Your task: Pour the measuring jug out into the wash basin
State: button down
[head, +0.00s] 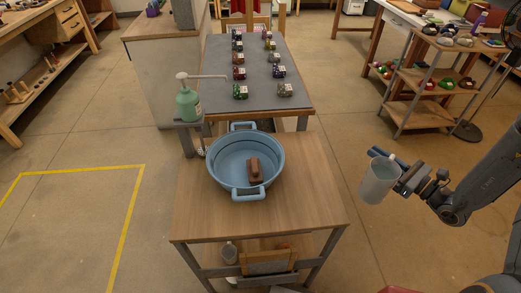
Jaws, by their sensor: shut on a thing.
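The wash basin (219,184) is a round blue tub with two handles, standing on the wooden table. A brown block (255,170) lies inside it. The measuring jug (378,182) is pale grey and slightly tilted. My gripper (394,178) is shut on the jug and holds it in the air to the right of the table, well apart from the basin. The jug's contents cannot be made out.
A green pump bottle (189,103) with a long spout stands on a small shelf behind the basin. A grey-topped bench (258,60) with several small items is beyond. A shelf rack (413,88) stands at the right. The table's right part (305,200) is clear.

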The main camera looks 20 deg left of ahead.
aim_at(227, 157)
jog(key=z, duration=0.25)
jog(key=k, duration=0.65)
jog(key=u, duration=2.05)
